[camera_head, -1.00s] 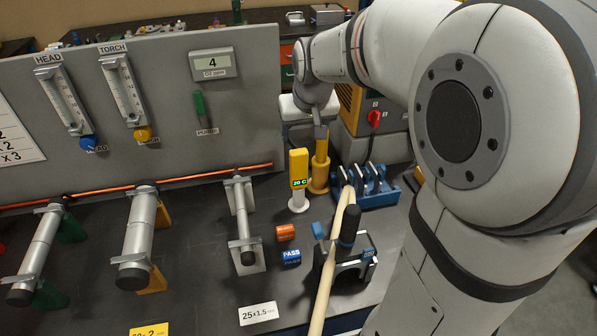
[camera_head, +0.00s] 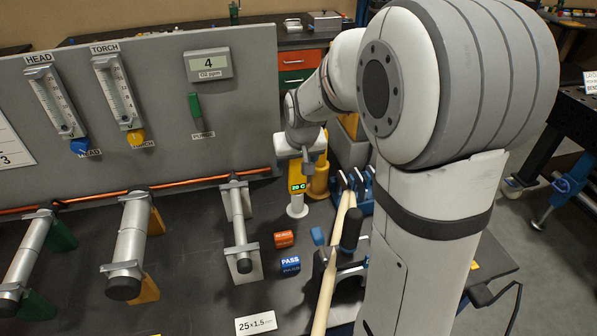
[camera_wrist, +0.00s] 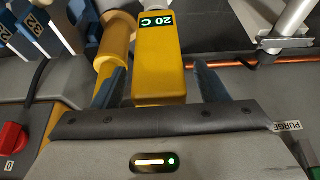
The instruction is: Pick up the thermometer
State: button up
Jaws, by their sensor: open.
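The thermometer (camera_head: 298,184) is a yellow block with a green-lit "20 C" display. It stands upright on a white round base (camera_head: 297,209) on the dark bench. In the wrist view the thermometer (camera_wrist: 158,65) lies between the two open fingers of my gripper (camera_wrist: 160,85), with a gap to the right finger. I cannot tell whether either finger touches it. In the head view my gripper (camera_head: 309,165) is at the thermometer's upper part and hides some of it.
A yellow cylinder (camera_head: 319,182) stands close beside the thermometer, also near the left finger in the wrist view (camera_wrist: 115,40). A blue rack (camera_head: 362,190), orange block (camera_head: 284,239) and blue PASS block (camera_head: 290,264) are nearby. A copper pipe (camera_head: 200,181) runs along the grey panel (camera_head: 230,120).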

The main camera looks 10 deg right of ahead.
jog(key=shift+w+f, duration=0.1)
jog(key=shift+f, duration=0.1)
jog(key=shift+c, duration=0.6)
jog(key=c, duration=1)
